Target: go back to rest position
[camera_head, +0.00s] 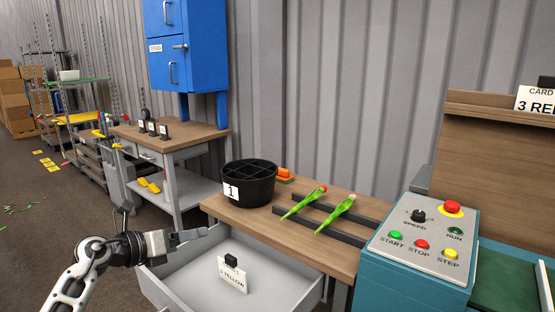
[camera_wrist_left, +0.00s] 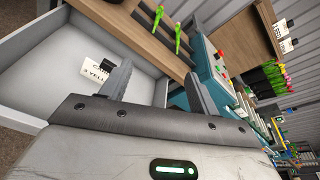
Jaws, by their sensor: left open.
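My left gripper (camera_head: 190,236) is open and empty, held over the left edge of an open drawer (camera_head: 160,292). Its two separated fingers also show in the left wrist view (camera_wrist_left: 160,92). Two tulips with green stems, one red-tipped (camera_head: 303,203) and one with a pinkish-red tip (camera_head: 336,214), lie across dark rails on the wooden table (camera_head: 225,212). A black divided bucket (camera_head: 262,192) marked "1" stands at the table's left end. My right gripper is not in view.
A teal control box (camera_head: 415,262) with buttons stands to the right of the table. A wooden shelf (camera_head: 490,150) rises behind it. A second workbench (camera_head: 185,140) and a blue cabinet (camera_head: 188,45) are at the back left. The floor at left has open room with scattered flowers.

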